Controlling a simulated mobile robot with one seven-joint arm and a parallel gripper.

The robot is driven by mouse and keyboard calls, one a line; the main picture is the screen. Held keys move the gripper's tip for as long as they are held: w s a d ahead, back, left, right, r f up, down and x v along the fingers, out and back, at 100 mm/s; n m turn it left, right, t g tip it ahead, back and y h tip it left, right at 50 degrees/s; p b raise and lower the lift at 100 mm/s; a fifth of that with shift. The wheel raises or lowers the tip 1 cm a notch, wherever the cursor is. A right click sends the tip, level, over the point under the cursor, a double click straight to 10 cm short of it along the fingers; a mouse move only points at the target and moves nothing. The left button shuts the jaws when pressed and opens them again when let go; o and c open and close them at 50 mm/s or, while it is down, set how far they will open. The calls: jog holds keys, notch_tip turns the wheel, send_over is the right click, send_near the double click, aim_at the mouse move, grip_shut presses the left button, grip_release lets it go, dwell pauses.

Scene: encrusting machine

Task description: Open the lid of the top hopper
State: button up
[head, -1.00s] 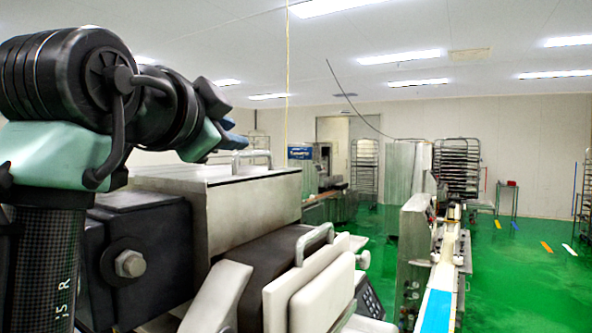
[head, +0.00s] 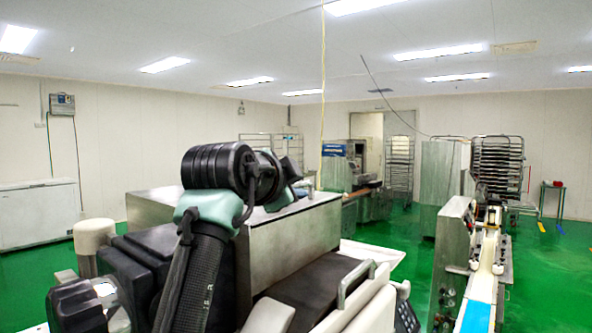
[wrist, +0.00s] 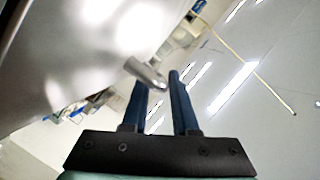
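The top hopper (head: 262,262) is a grey metal box with a flat lid (head: 262,218), which looks closed, in the middle of the head view. In the wrist view the lid's pale, shiny surface (wrist: 75,55) fills the upper left. A rounded metal handle (wrist: 146,72) shows there near my fingertips. My gripper (wrist: 157,82) has two blue fingers apart with a clear gap. The handle's end lies close to the fingertips; I cannot tell whether it is between them. In the head view my gripper (head: 300,190) is low over the lid, and my arm hides part of the hopper.
A white block with a metal handle (head: 356,283) stands in front of the hopper at the right. A conveyor (head: 485,270) runs along the right, with green floor (head: 410,240) between. A white chest (head: 38,213) stands against the left wall.

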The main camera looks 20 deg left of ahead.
jog(key=shift+w+d, duration=0.15)
jog(key=shift+w, duration=0.2)
jog(key=shift+w+f, duration=0.1)
grip_shut()
jog(key=shift+f, duration=0.1)
dwell(1.1)
